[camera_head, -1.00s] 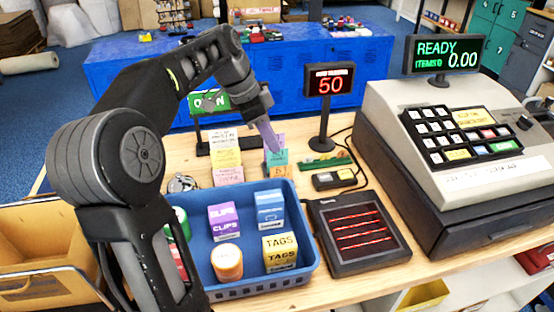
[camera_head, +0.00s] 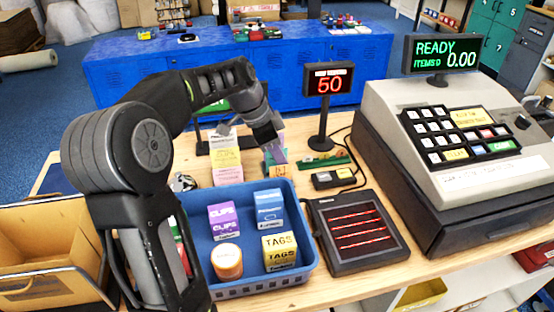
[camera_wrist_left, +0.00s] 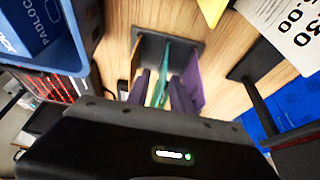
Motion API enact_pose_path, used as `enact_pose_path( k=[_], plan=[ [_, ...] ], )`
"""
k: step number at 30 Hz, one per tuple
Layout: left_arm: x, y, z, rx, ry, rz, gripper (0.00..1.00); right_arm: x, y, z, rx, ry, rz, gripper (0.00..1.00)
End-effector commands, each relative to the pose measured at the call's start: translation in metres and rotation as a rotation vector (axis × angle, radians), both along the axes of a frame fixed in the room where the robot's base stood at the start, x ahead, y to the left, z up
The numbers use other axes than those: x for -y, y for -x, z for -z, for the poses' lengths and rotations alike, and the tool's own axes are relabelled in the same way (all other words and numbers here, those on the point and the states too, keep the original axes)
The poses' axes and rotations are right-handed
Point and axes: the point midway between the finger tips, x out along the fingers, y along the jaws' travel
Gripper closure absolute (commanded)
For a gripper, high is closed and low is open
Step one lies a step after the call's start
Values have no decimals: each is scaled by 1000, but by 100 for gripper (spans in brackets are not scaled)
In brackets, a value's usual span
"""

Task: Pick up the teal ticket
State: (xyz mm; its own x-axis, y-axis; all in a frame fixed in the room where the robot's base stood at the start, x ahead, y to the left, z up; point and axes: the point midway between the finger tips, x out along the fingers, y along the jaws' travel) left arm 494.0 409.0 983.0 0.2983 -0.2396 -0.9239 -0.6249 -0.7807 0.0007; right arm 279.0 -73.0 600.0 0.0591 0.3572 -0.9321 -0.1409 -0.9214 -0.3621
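The teal ticket (camera_wrist_left: 165,72) stands on edge in a dark holder (camera_wrist_left: 150,46) in the left wrist view. In the head view it is mostly hidden behind my left gripper (camera_head: 276,158), with a teal sliver (camera_head: 267,163) showing. My left gripper points down over the holder. In the left wrist view its purple fingers (camera_wrist_left: 158,86) are apart, one on each side of the teal ticket, with gaps visible. A purple ticket (camera_wrist_left: 192,82) stands close beside the right finger. My right gripper is in neither view.
A blue basket (camera_head: 300,283) with boxes is in front. A number display (camera_head: 331,80), a black pad (camera_head: 357,232) and a cash register (camera_head: 450,140) are to the right.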

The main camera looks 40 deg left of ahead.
Motion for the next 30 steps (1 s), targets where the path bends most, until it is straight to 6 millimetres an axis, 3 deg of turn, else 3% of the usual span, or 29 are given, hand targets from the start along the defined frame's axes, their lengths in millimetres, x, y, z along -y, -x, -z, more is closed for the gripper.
enact_pose_path(
  k=[4,21,30],
  plan=[
    [2,-3,9,1,-1,0,73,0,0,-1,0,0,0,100],
    [2,-3,9,1,-1,0,73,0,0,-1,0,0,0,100],
    [2,-3,9,1,-1,0,97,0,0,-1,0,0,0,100]
  ],
)
